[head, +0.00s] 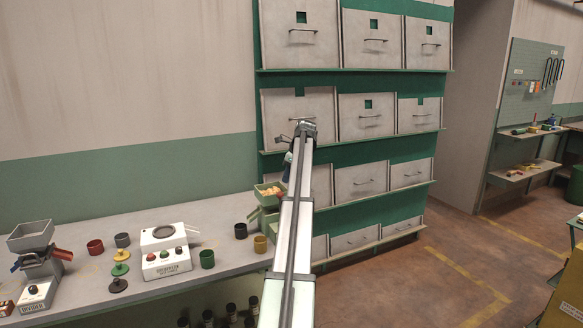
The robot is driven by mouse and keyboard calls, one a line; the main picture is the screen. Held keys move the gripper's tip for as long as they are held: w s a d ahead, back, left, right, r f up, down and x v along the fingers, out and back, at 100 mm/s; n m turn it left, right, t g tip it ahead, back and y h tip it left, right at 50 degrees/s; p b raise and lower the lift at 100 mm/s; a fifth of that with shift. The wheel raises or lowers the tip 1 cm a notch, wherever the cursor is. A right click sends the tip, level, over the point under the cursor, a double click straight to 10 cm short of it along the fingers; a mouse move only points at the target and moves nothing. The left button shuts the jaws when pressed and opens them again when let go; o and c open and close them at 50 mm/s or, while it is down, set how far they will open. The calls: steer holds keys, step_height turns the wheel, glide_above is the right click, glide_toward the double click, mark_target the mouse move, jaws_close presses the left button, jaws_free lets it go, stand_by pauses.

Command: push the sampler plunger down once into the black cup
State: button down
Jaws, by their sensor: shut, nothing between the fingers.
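My gripper (287,138) is at the far end of my raised arm, in front of the middle row of wall hoppers. It looks small and is shut and empty. A black cup (240,231) stands on the bench left of a green hopper unit (265,210) holding light-brown nuts. My arm hides the right side of that unit. I cannot make out a sampler plunger for certain; it may be hidden or too small to tell.
A grey bench (215,240) holds a white metering box (166,252), a grey divider machine (38,262), and red, grey, green and yellow cups (207,259). Wall hoppers (360,115) rise behind my arm. Open floor lies right.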

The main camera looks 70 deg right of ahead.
mark_target(283, 195)
steer(key=shift+x, duration=2.4)
steer(key=shift+f, duration=1.85)
steer(key=shift+a+f, duration=0.15)
steer(key=shift+f, duration=0.05)
steer(key=shift+s, duration=0.1)
steer(key=v, duration=1.4)
steer(key=shift+r, duration=0.4)
